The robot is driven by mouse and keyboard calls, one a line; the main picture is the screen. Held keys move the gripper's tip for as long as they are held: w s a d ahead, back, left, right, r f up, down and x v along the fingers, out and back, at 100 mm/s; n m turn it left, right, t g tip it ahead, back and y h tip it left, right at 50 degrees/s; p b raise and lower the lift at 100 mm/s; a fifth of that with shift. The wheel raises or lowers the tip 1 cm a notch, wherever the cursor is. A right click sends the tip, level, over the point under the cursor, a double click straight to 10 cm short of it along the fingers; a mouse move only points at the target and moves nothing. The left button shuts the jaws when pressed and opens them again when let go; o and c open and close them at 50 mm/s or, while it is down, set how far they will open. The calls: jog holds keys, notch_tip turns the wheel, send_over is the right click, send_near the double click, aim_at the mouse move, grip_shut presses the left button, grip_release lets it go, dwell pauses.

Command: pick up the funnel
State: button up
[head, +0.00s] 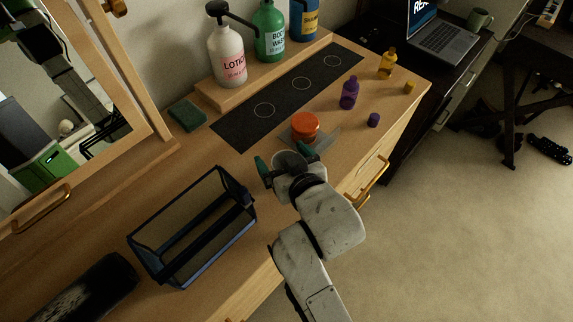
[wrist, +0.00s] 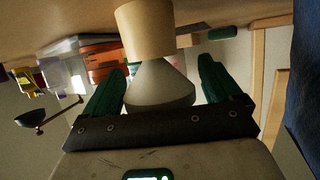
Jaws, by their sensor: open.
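The funnel (head: 290,158) is a pale grey cone, seen in the head view near the front edge of the wooden top, its wide round mouth facing up. In the wrist view, which shows the scene upside down, the funnel (wrist: 160,86) sits on a tan cylindrical holder (wrist: 145,32) with its narrow end toward it. My gripper (head: 285,162) is open, its green fingers on either side of the funnel. In the wrist view my gripper (wrist: 168,88) shows gaps on both sides of the cone. The funnel's narrow tip is hidden.
An orange-lidded jar (head: 305,124) stands just behind the funnel. A black-framed bin (head: 165,235) is at left. A purple bottle (head: 349,94), purple cap (head: 374,120) and yellow bottle (head: 387,64) stand right.

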jog(key=c, duration=1)
jog(key=shift+r, duration=0.1)
notch_tip(320, 180, up, 10)
jog(key=shift+f, duration=0.1)
